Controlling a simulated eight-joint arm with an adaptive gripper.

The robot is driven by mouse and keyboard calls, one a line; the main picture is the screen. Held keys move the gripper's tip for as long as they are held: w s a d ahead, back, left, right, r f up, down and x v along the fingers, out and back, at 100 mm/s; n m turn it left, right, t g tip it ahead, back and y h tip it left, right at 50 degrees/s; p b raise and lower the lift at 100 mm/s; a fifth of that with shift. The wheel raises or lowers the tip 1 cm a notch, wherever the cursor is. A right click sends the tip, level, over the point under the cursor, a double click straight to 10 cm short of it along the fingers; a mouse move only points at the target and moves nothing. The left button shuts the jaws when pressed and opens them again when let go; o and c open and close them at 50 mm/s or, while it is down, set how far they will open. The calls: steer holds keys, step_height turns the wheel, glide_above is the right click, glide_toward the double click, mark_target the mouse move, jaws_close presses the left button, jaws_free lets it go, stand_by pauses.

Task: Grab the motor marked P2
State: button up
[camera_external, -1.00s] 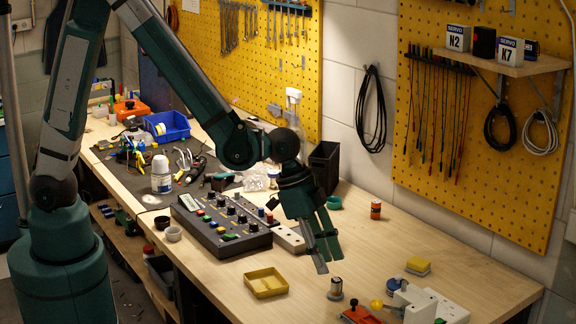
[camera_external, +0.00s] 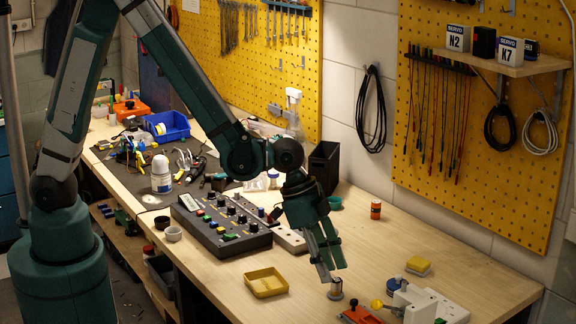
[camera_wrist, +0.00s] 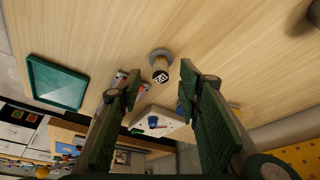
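A small cylindrical motor (camera_external: 335,291) stands upright on a round grey base on the bench. It also shows in the wrist view (camera_wrist: 159,67), where its top bears a black and white mark too small to read surely; I cannot confirm P2. My gripper (camera_external: 334,271) points down, with its fingertips just above and around the motor's top in the external view. In the wrist view my gripper (camera_wrist: 158,82) is open, its green fingers apart, with the motor seen in line with the gap between them. No contact with the motor is visible.
A yellow tray (camera_external: 266,283) lies left of the motor. A red device (camera_external: 361,315) and white boxes (camera_external: 447,307) stand close on its right. A control panel (camera_external: 222,226) lies behind left. A green tray (camera_wrist: 57,83) shows in the wrist view. Bare wood lies behind the motor.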

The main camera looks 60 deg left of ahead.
mark_target(334, 278)
stand_by(0.3)
steer(key=shift+x, duration=2.55)
steer(key=shift+w, duration=0.1)
steer(key=shift+c, duration=0.5)
steer(key=c, duration=0.9)
